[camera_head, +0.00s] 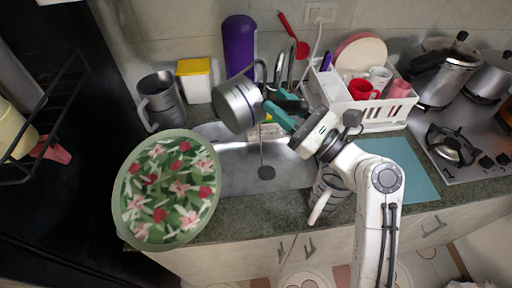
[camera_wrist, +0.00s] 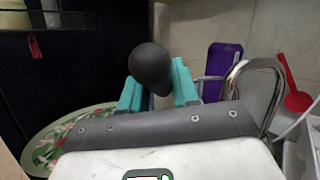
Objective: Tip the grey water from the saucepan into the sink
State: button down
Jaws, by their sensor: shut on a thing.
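The saucepan (camera_head: 238,106) is a grey metal pot held in the air above the back of the sink, tilted on its side. My gripper (camera_head: 280,112) has teal fingers shut on its handle, to the right of the pot. In the wrist view, the dark rounded handle end (camera_wrist: 150,68) sits between the teal fingers of my gripper (camera_wrist: 157,88). The steel sink (camera_head: 238,172) lies below, its drain near the middle. A thin upright line shows over the basin; I cannot tell whether it is water or the tap. The inside of the pot is hidden.
A flowered green plate (camera_head: 166,190) overlaps the sink's left side. A grey jug (camera_head: 162,103), yellow-lidded box (camera_head: 195,80) and purple bottle (camera_head: 239,45) stand behind. A white dish rack (camera_head: 375,112) is at right.

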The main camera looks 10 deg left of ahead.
jog(key=shift+w+d+r+m+p, duration=0.1)
jog(key=shift+w+d+m+p, duration=0.1)
jog(key=shift+d+m+p, duration=0.1)
